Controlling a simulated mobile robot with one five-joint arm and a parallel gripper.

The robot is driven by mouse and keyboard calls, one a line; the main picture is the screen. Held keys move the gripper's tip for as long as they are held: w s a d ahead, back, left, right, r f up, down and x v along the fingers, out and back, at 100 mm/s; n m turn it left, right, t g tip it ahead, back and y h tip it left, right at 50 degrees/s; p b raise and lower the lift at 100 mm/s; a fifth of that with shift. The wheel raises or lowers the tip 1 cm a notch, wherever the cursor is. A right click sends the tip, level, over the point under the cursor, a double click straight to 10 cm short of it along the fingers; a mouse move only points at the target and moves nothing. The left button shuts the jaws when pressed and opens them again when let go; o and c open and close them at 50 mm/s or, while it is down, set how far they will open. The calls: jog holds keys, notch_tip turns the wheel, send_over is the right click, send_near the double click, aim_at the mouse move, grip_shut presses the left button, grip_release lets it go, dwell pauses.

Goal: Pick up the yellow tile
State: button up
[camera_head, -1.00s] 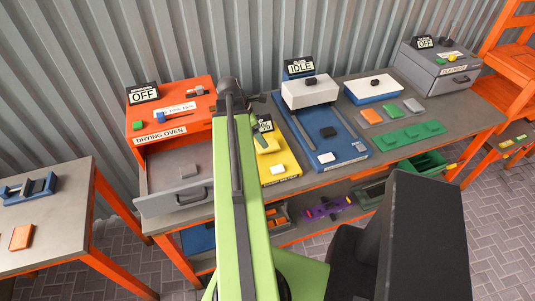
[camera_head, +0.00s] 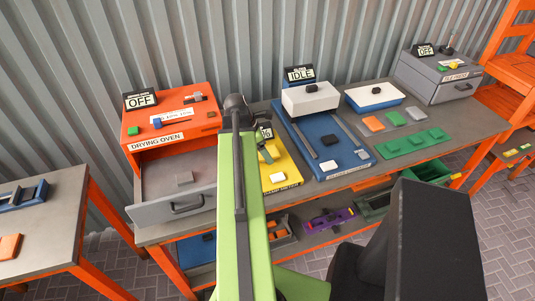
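I cannot single out a yellow tile for certain. A yellow machine base (camera_head: 287,173) stands on the long bench just right of my green arm, with a small white piece (camera_head: 278,178) on its front. A grey-olive part at its back is partly hidden by my arm. My arm rises through the middle of the picture and ends in a dark joint near the bench's back. My gripper's fingers do not show.
The drying oven (camera_head: 170,118) has its grey drawer (camera_head: 172,208) pulled out, with a grey piece (camera_head: 184,178) inside. A blue machine (camera_head: 328,150), orange tile (camera_head: 373,123), green tile (camera_head: 396,118), grey tile (camera_head: 416,113) and green plate (camera_head: 414,140) lie rightward. A side table (camera_head: 48,232) stands left.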

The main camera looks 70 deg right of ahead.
jog(key=shift+f, duration=0.2)
jog(key=shift+c, duration=0.4)
jog(key=c, duration=1.4)
